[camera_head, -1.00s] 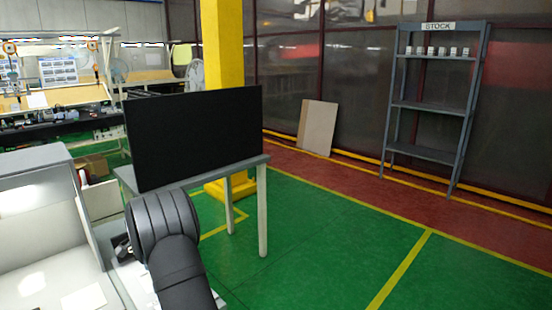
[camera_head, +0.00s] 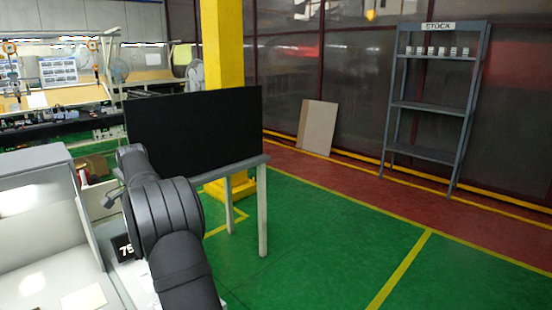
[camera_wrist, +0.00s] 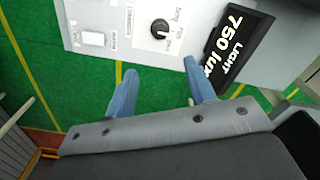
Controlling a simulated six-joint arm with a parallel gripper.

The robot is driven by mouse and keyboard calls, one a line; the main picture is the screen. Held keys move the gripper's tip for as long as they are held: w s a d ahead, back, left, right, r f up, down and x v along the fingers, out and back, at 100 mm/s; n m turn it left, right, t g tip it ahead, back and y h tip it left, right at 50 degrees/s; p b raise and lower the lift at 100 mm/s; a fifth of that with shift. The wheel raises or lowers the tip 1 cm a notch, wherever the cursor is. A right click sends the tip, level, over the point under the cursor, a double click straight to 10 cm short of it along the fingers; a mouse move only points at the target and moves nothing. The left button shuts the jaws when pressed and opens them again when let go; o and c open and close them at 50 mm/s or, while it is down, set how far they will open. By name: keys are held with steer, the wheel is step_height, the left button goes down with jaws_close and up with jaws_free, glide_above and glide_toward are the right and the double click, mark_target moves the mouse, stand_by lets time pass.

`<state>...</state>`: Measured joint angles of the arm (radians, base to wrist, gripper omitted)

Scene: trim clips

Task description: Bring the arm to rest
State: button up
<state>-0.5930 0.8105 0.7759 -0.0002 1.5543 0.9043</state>
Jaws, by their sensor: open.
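In the wrist view, my gripper (camera_wrist: 160,92) shows two blue fingers set well apart. The gap between them is empty, with green floor and a grey panel edge behind. In the head view, my dark arm (camera_head: 168,215) stands in the lower left, in front of a black screen on a small table. My gripper's fingers cannot be made out in the head view.
A grey panel (camera_wrist: 150,30) with a knob and a black "Light 750 lux" display (camera_wrist: 236,45) lies close beyond my fingers. A black screen (camera_head: 200,130) stands on a grey table (camera_head: 262,162). A stock shelf (camera_head: 440,105) stands far right. Green floor is clear between.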

step_height(320, 180, down, 16)
steer(key=shift+r, duration=0.2)
steer(key=n, duration=0.9)
steer(key=shift+n, duration=0.4)
steer(key=shift+r, duration=2.85)
steer(key=shift+o, duration=0.4)
